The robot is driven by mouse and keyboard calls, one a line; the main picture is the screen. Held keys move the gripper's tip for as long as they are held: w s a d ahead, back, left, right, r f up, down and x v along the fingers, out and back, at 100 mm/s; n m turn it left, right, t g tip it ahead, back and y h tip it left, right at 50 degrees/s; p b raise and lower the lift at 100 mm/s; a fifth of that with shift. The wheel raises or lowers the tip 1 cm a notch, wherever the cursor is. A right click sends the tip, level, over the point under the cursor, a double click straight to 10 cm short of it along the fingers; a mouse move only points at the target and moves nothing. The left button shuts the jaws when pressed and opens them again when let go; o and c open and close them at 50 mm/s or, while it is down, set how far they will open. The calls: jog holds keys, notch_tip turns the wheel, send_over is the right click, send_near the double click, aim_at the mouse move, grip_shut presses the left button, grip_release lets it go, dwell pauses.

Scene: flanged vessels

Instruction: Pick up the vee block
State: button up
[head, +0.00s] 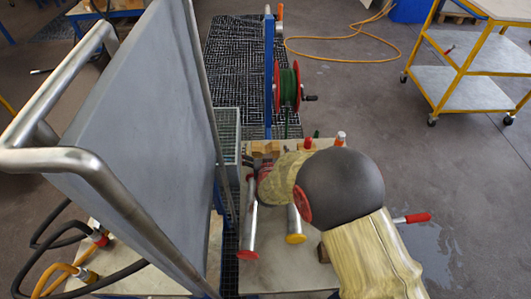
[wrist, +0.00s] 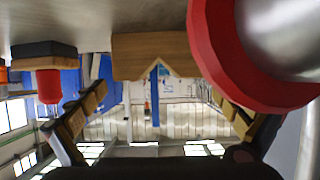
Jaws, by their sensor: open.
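The vee block is a light wooden block (wrist: 128,58) with a V-shaped notch. In the wrist view it is at upper centre against the grey surface, with the notch facing down in the picture. My gripper (wrist: 160,94) is open, with one padded finger at the left and one at the right. The block shows between and beyond the fingertips, and nothing is held. In the head view, a wooden block (head: 264,147), which looks like the vee block, shows beyond my arm at the back of the bench. My arm hides most of the gripper there.
A metal cylinder with a red rim (wrist: 222,70) is close by the right finger. A red-handled item (wrist: 48,86) is at the left. On the bench (head: 275,272) lie a red-ended tube (head: 249,222) and a yellow-ended tube (head: 294,222). A large grey panel (head: 135,110) stands left.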

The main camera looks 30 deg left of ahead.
jog(key=shift+x, duration=1.2)
jog(key=c, duration=0.3)
jog(key=c, duration=0.8)
jog(key=shift+c, duration=0.6)
